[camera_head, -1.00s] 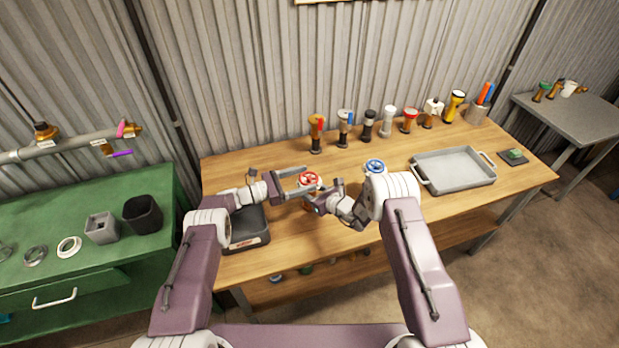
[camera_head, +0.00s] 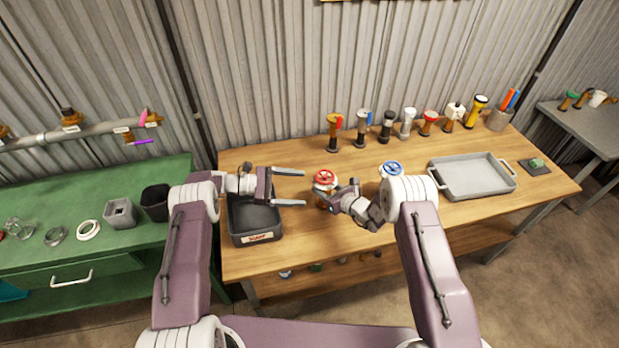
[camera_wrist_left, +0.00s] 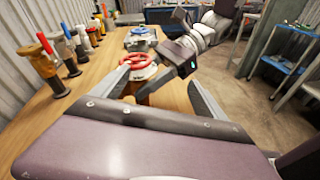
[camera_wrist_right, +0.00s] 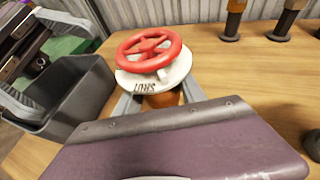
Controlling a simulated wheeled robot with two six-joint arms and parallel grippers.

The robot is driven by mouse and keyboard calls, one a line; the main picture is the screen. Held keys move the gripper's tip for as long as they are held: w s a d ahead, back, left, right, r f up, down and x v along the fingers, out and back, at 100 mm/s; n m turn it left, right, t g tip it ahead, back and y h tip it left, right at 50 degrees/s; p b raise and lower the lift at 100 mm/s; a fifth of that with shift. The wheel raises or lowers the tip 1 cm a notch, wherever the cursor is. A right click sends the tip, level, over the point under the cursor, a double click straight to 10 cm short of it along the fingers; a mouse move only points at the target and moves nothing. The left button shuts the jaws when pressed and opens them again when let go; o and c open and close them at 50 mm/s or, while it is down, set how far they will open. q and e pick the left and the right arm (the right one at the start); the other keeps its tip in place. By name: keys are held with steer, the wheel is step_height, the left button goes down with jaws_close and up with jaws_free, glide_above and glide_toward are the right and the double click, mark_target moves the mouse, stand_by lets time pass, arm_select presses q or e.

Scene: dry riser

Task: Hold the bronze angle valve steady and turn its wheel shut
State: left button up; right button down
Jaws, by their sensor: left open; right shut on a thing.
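The bronze angle valve with a red wheel (camera_head: 325,177) stands upright on the wooden bench. In the right wrist view its red wheel (camera_wrist_right: 149,50) sits above a white lettered disc, with the bronze body (camera_wrist_right: 160,100) below. My right gripper (camera_head: 330,194) is shut on the valve body below the wheel. My left gripper (camera_head: 304,188) is open and empty, left of the valve, its fingers pointing at it but apart from it. In the left wrist view the red wheel (camera_wrist_left: 137,68) shows beyond and between the open fingers.
A dark bin (camera_head: 254,222) stands left of the valve, under my left arm. A blue-wheeled valve (camera_head: 391,169) is to the right, near my right arm. A grey tray (camera_head: 472,178) lies further right. Several valves and fittings (camera_head: 409,122) line the back.

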arm_select(q)
steer(key=s+d+m+g+y, duration=0.4)
steer(key=m+y, duration=0.2)
steer(key=m, duration=0.1)
steer(key=m+t+y, duration=0.6)
steer(key=m+y, duration=0.3)
steer(key=m, duration=0.1)
glide_toward(325, 176)
steer(key=x, duration=0.8)
steer(key=shift+f, duration=0.2)
steer(key=c, duration=1.4)
